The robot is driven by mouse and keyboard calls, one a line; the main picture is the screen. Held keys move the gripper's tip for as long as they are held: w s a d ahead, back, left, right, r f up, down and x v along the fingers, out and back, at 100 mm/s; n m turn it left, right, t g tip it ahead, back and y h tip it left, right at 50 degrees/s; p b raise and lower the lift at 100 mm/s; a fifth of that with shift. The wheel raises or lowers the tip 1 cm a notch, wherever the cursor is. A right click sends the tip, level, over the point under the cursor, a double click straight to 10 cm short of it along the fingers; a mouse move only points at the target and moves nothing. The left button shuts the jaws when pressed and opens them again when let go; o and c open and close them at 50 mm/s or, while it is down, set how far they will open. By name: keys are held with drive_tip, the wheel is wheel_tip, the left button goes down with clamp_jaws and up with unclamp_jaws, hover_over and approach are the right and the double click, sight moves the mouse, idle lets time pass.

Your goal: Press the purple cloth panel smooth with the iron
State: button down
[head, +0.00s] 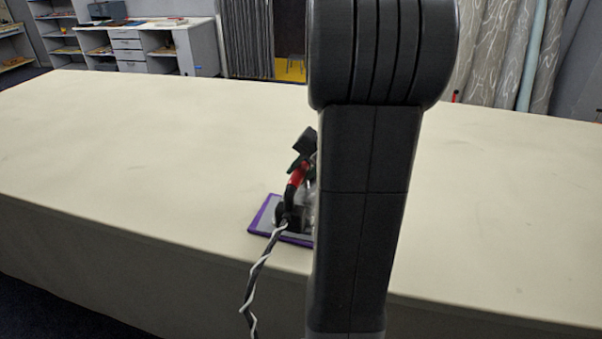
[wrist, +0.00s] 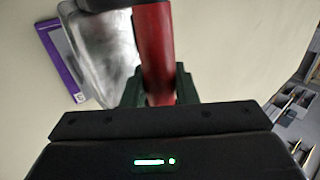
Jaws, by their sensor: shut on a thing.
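The iron has a red handle (wrist: 154,52) and a shiny metal body (wrist: 100,50) in the wrist view. My gripper (wrist: 160,90) is shut on the red handle. In the head view the iron (head: 299,178) stands on or just over the purple cloth panel (head: 262,213), near the table's front edge; I cannot tell whether it touches. The panel shows a purple border and a grey inner area, and its right part is hidden behind my arm. In the wrist view a strip of the panel (wrist: 60,58) shows left of the iron.
A long cream cloth table (head: 150,150) is clear around the panel. A twisted cord (head: 256,275) runs from the iron down over the front edge. Shelves and drawers (head: 140,45) stand behind the table at the left, and fabric rolls (head: 510,50) at the back right.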

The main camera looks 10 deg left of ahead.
drive_tip(key=shift+r, duration=0.7)
